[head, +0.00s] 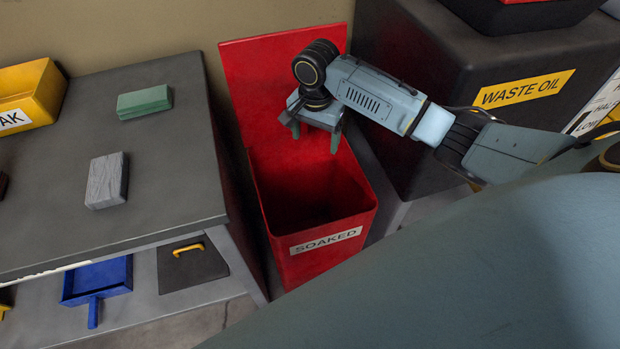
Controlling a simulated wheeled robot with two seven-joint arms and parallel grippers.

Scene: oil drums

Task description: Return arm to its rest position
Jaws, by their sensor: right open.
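My right arm (380,92) reaches in from the right side of the head view. My right gripper (315,136) hangs above the open red bin labelled SOAKED (320,262). Its fingers point down, spread apart, with nothing seen between them. The bin's raised red lid or back panel stands behind the gripper. The inside of the bin is dark, and I cannot tell what lies at its bottom. My left gripper does not show.
A grey table (165,195) at left holds a green block (144,102), a grey block (107,181) and a yellow bin (42,92). A blue dustpan (97,281) lies below. A black WASTE OIL container (430,50) stands behind my right arm.

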